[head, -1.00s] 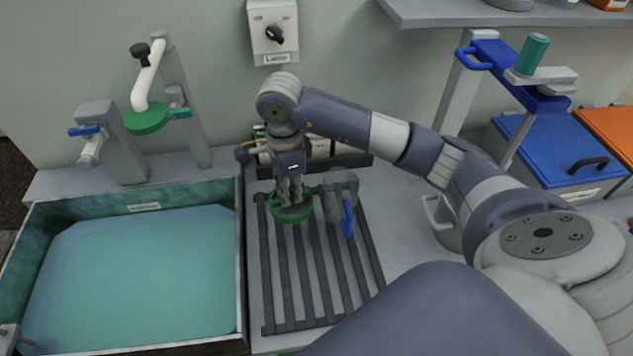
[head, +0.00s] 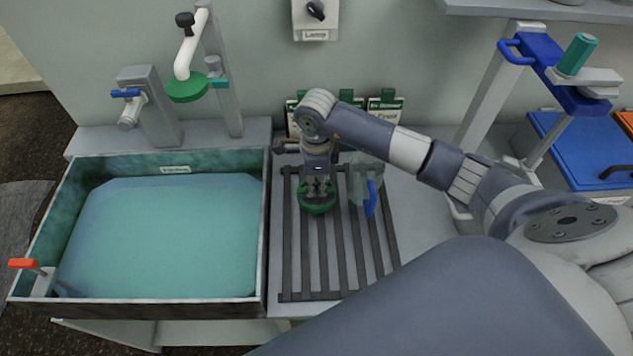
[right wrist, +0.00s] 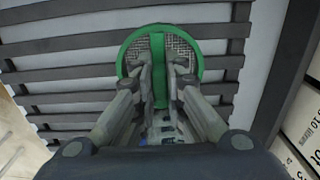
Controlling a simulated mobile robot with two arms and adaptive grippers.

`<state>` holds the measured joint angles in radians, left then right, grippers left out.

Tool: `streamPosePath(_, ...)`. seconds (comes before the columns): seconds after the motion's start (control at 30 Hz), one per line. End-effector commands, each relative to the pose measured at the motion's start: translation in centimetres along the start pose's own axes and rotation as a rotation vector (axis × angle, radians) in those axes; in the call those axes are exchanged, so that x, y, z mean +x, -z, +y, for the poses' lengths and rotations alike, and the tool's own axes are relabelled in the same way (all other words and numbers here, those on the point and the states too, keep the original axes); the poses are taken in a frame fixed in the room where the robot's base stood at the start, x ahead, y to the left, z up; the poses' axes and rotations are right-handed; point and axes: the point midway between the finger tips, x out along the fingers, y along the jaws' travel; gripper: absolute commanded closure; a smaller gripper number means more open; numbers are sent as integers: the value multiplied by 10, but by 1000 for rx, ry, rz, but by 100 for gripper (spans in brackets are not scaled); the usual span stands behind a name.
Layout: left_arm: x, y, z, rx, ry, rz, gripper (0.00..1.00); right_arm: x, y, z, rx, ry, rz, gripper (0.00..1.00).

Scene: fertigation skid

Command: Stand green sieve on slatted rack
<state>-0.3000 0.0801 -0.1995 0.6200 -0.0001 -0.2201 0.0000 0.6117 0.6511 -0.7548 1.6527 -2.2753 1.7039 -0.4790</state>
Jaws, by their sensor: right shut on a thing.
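The green sieve (head: 317,207) is a round green ring with grey mesh and a green bar across it. My right gripper (head: 318,188) is shut on it, gripping the bar from above. In the right wrist view the sieve (right wrist: 195,42) lies over the dark slats, with the right gripper's fingers (right wrist: 160,75) on both sides of the bar. The slatted rack (head: 318,296) lies on the counter right of the basin. The sieve is over its back left part; I cannot tell whether it touches the slats. My left gripper is not in view.
A clear jug with a blue handle (head: 371,199) stands on the rack, close right of the sieve. The water-filled basin (head: 262,250) is left of the rack. Labelled packets (head: 385,108) stand behind it. The rack's front is free.

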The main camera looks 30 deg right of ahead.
Motion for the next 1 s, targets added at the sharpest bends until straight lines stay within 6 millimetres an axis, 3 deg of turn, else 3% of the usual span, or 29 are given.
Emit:
streamPosePath(0.37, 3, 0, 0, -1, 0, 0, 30, 9, 0, 0, -1, 2, -1, 100)
streamPosePath(0.4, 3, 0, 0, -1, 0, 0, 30, 9, 0, 0, -1, 2, -1, 86)
streamPosePath(0.5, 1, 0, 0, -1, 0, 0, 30, 8, 0, 0, -1, 1, -1, 69)
streamPosePath(0.83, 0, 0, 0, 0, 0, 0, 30, 7, 0, 0, -1, 1, -1, 69)
streamPosePath(1.0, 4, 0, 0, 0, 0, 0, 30, -6, 0, -2, -2, 6, -2, 69)
